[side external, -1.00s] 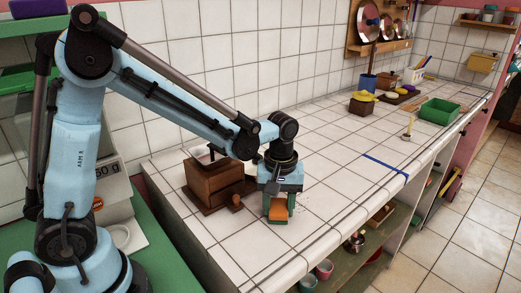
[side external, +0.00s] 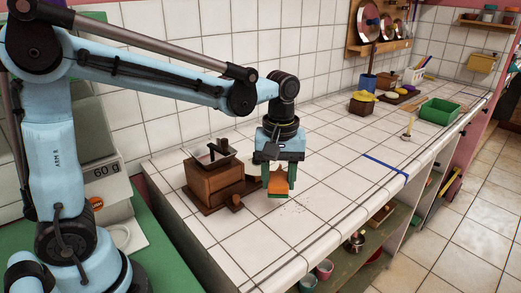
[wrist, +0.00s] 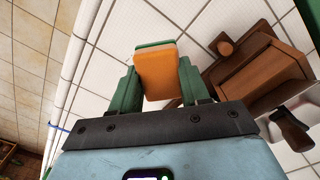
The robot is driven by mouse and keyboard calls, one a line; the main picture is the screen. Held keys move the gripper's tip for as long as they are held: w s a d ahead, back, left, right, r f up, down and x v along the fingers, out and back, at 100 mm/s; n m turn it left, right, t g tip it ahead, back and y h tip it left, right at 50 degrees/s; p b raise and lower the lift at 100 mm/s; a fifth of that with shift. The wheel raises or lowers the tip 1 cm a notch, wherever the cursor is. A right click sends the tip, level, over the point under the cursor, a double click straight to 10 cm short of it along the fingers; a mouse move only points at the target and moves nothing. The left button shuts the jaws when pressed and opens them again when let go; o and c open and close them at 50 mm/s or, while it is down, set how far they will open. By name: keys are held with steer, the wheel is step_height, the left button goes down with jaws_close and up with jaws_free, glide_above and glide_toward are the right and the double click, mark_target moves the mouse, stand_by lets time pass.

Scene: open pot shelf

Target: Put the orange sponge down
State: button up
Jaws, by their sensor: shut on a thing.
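My gripper (side external: 278,181) is shut on the orange sponge (side external: 277,184), which has a green layer along its far or lower side. In the wrist view the sponge (wrist: 158,72) sits between the two green fingers of my gripper (wrist: 158,82). In the side view my gripper points down over the near part of the white tiled counter (side external: 330,190). The sponge appears a little above the tiles, where several small dark specks show below it.
A brown wooden coffee grinder (side external: 213,176) stands close on the left; it also shows in the wrist view (wrist: 262,75). The counter's front edge is on the right. A green tray (side external: 439,110) stands farther back. The middle tiles are mostly free.

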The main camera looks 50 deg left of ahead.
stand_by(0.4)
steer(key=s+d+r+m, duration=0.3)
steer(key=s+d+m, duration=0.75)
steer(key=s, duration=0.55)
steer(key=n, duration=0.1)
glide_above(265, 245)
step_height(265, 245, down, 7)
steer(key=shift+r, duration=0.1)
steer(key=shift+f, duration=2)
steer(key=shift+f, duration=0.1)
steer(key=o, duration=0.9)
steer(key=shift+o, duration=0.2)
